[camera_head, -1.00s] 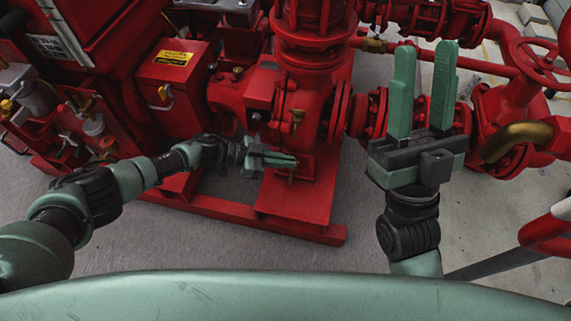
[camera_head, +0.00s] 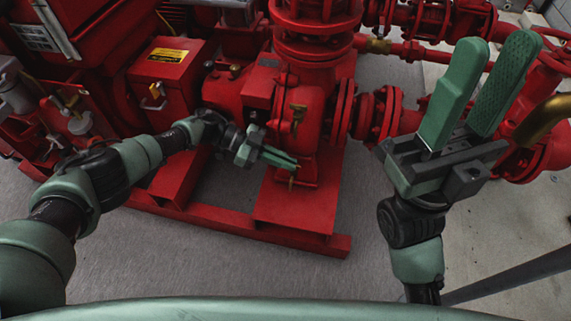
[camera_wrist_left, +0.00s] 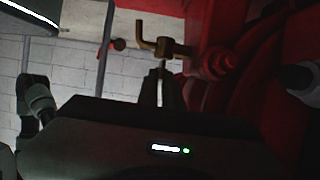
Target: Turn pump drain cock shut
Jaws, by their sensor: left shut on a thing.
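The pump drain cock (camera_head: 292,181) is a small brass fitting low on the red pump casing (camera_head: 310,150). In the left wrist view the brass cock (camera_wrist_left: 165,46) shows larger, with a bent handle at its left and its body against a red boss. My left gripper (camera_head: 283,158) is at the cock, fingers pointing right and slightly down. In the left wrist view my left gripper (camera_wrist_left: 161,80) is shut on the cock's lower part, just below its body. The fingers hide part of it. My right gripper (camera_head: 497,48) is open and empty, fingers up, at the right.
A red base frame (camera_head: 300,236) runs below the pump. A red box with a yellow label (camera_head: 168,78) stands left of it. Red flanged pipes (camera_head: 382,115) and a brass elbow (camera_head: 545,120) are near my right gripper. Grey floor (camera_head: 200,245) in front is clear.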

